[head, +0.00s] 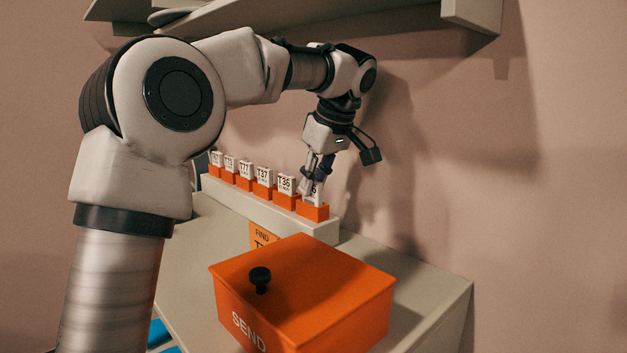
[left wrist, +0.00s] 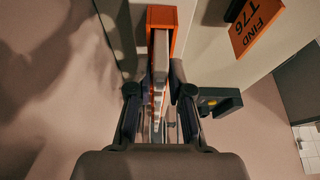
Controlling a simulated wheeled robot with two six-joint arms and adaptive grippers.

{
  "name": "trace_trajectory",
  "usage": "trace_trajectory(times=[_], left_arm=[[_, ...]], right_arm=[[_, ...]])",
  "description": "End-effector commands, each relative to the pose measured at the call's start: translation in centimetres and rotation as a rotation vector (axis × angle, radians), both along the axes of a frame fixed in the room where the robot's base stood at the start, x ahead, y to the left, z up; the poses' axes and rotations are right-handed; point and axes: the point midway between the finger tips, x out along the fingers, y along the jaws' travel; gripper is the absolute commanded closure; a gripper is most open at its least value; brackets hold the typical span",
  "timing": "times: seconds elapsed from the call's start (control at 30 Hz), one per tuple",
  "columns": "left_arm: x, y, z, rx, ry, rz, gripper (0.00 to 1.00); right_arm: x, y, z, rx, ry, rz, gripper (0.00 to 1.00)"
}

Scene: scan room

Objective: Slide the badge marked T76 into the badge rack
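The badge rack (head: 262,207) is a pale bar with a row of orange holders along the back of the cabinet top. White badges stand in the holders; T36 (head: 286,184) and T37 (head: 263,175) are readable. The rightmost badge (head: 318,197) stands upright in or at the end orange holder (head: 313,212); only a final 6 shows, the rest hidden by a finger. My left gripper (head: 318,178) points down over this badge. In the left wrist view the fingers (left wrist: 160,98) are apart, either side of the badge's edge (left wrist: 160,55), with a gap visible at left.
An orange box (head: 310,285) with a black knob and the word SEND stands in front of the rack. An orange FIND T76 sign (left wrist: 255,25) is behind the box. A shelf (head: 330,22) hangs above, and the wall is close behind the rack.

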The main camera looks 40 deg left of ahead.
Motion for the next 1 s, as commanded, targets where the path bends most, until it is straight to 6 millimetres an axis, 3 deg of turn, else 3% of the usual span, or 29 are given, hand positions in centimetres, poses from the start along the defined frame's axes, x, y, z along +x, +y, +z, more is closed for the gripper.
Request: trace_trajectory(times=[0.37, 0.57, 0.8, 1.0], left_arm=[[0.0, -0.1, 0.2, 0.0, 0.0, 0.001, 0.57], [0.0, -1.3, 3.0, 0.003, -0.003, 0.0, 0.57], [-0.6, -8.4, 2.8, 0.005, 0.002, -0.002, 0.57], [-0.9, -12.3, 2.8, 0.002, 0.0, -0.001, 0.57]], right_arm=[[0.0, 0.0, 0.0, 0.0, 0.0, 0.0, 1.0], [0.0, 0.0, 0.0, 0.0, 0.0, 0.0, 1.0], [0.0, 0.0, 0.0, 0.0, 0.0, 0.0, 1.0], [0.0, 0.0, 0.0, 0.0, 0.0, 0.0, 1.0]])
